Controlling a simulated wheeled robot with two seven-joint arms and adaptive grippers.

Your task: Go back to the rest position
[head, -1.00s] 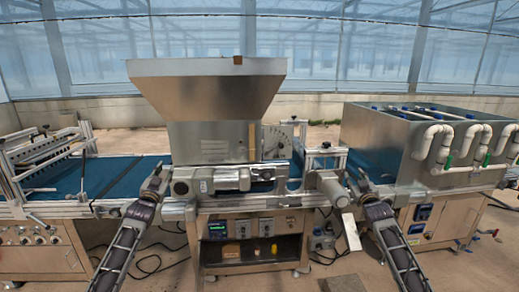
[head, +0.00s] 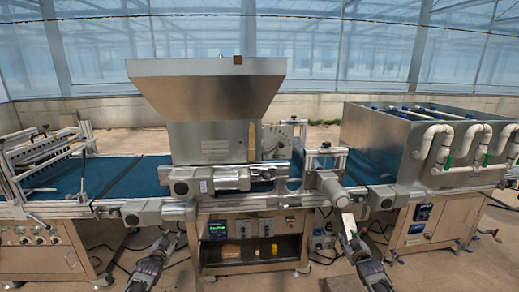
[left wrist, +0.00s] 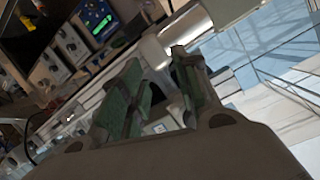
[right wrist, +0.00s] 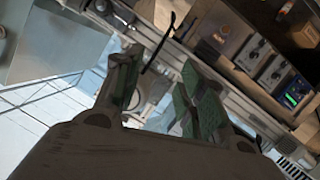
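My left gripper (head: 168,240) is low in front of the seeder, left of its control cabinet. In the left wrist view its two green-padded fingers (left wrist: 156,72) are apart with nothing between them. My right gripper (head: 350,235) is low in front of the seeder, right of the cabinet. In the right wrist view its fingers (right wrist: 156,72) are also apart and empty. The tray seeder (head: 225,178) with its large metal hopper (head: 207,97) stands ahead, and neither gripper appears to hold any part of it.
A blue conveyor belt (head: 125,177) runs left and right through the seeder. A metal tank with white pipes (head: 385,140) stands at the right. The control panel (head: 218,228) sits between my grippers. Cables lie on the floor near both arms. The floor in front is open.

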